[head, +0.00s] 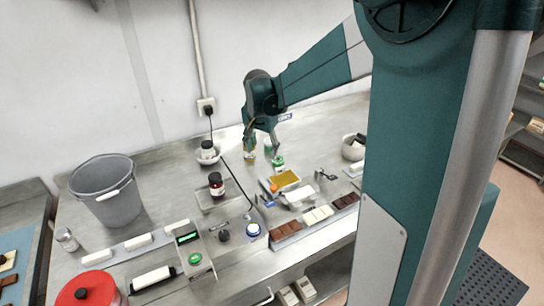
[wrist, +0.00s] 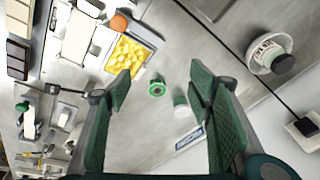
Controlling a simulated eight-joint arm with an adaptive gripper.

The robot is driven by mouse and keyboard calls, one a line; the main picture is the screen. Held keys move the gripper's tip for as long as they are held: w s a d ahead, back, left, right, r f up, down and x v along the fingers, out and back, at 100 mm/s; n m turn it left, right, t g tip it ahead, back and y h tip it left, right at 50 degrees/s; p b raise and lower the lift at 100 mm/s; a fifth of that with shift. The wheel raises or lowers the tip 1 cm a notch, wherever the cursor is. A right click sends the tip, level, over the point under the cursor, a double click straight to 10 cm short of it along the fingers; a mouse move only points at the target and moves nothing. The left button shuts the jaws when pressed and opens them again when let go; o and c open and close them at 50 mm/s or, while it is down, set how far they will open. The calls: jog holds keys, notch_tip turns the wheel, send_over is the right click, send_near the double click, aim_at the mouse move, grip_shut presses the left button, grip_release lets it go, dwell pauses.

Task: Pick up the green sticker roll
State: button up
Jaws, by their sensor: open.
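The green sticker roll (wrist: 156,87) shows in the wrist view as a small green ring with a dark centre, resting on the steel bench between my fingertips in the picture. In the head view it seems to be the small green item (head: 278,161) behind the yellow-filled tray. My gripper (wrist: 160,75) is open and empty, its two green fingers spread either side of the roll in the picture. In the head view my gripper (head: 262,146) points down above the back of the bench. A gap to the roll remains, its height hard to tell.
A white jar with a green lid (wrist: 181,106) stands close beside the roll, toward the wall. The yellow-filled tray (wrist: 108,63) and an orange item (wrist: 119,22) lie on its other side. A bowl holding a jar (wrist: 257,64) stands right; bare bench lies between.

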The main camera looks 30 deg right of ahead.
jog(key=w+d+f+m+g+p, duration=0.1)
jog(key=w+d+f+m+p, duration=0.2)
jog(key=w+d, duration=0.3)
jog(key=m+g+p, duration=0.1)
jog(key=m+p, duration=0.1)
jog(key=p, duration=0.2)
send_near(277, 158)
jog(key=shift+s+a+f, duration=0.15)
jog(key=shift+s+a, duration=0.25)
jog(key=shift+s, duration=0.2)
jog(key=shift+w+d+f, duration=0.1)
jog(key=shift+d+f, duration=0.15)
jog(key=shift+f, duration=0.05)
jog(key=shift+f, duration=0.1)
jog(key=shift+d+f, duration=0.15)
jog(key=shift+f, duration=1.05)
jog(key=shift+w+d+f, duration=0.1)
jog(key=shift+d+f, duration=0.1)
jog(key=shift+f, duration=1.05)
jog(key=shift+d+f, duration=0.2)
jog(key=shift+f, duration=1.1)
